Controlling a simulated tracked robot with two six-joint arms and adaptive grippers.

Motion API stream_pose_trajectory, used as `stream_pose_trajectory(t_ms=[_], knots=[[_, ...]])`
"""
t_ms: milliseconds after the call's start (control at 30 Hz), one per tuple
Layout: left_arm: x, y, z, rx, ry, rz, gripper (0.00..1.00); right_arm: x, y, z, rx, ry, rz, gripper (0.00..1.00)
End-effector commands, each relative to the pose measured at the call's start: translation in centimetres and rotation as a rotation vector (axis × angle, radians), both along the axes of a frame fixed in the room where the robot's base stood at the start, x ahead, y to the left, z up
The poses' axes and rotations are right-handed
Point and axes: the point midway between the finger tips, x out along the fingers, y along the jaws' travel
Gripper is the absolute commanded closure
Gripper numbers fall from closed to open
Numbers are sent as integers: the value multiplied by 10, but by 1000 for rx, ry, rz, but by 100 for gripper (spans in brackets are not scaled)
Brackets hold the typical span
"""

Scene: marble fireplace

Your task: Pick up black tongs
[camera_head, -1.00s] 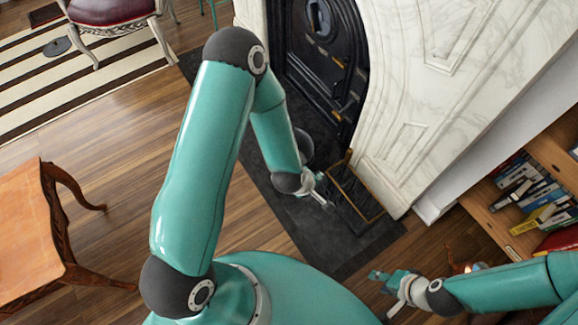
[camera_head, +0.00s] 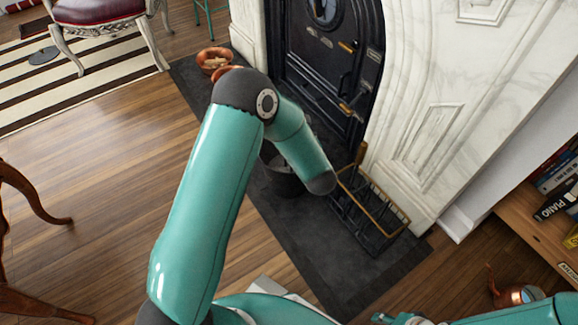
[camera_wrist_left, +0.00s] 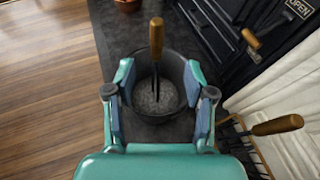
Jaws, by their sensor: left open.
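I cannot clearly identify the black tongs. In the left wrist view, a dark tool with a wooden handle (camera_wrist_left: 156,38) stands upright in a dark bucket (camera_wrist_left: 171,120) with grey contents. A second wooden-handled tool (camera_wrist_left: 276,125) lies at the right, by the rack. My left gripper (camera_wrist_left: 158,80) is open and empty, its fingers spread either side of my view of the bucket; in the head view it is hidden behind my forearm. My right gripper (camera_head: 392,318) is only partly visible at the bottom edge of the head view.
The bucket (camera_head: 280,178) stands on the dark hearth (camera_head: 300,235), partly behind my left arm. A rack with a brass rail (camera_head: 372,215) stands to its right. The black fireplace (camera_head: 325,65) and marble surround (camera_head: 420,95) are behind. A copper bowl (camera_head: 214,58) and a copper pot (camera_head: 518,295) also show.

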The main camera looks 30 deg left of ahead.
Motion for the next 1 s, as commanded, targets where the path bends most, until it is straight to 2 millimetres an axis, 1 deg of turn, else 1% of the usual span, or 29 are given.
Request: stream_pose_trajectory(t_ms=[33, 200, 400, 500, 667, 867, 1000], knots=[[6, 8, -6, 0, 0, 4, 46, 0, 0, -4, 0, 0, 0, 60], [30, 33, -22, 0, 2, 3, 46, 0, 0, -13, 0, 0, 0, 60], [53, 55, -34, 0, 3, 0, 46, 0, 0, -20, 0, 0, 0, 60], [59, 60, -37, 1, 4, -2, 46, 0, 0, -21, 0, 0, 0, 60], [64, 66, -41, 2, 4, -3, 46, 0, 0, -25, 0, 0, 0, 60], [76, 86, -56, 1, 4, 0, 46, 0, 0, -39, 0, 0, 0, 60], [88, 96, -60, 1, 4, -2, 46, 0, 0, -43, 0, 0, 0, 60]])
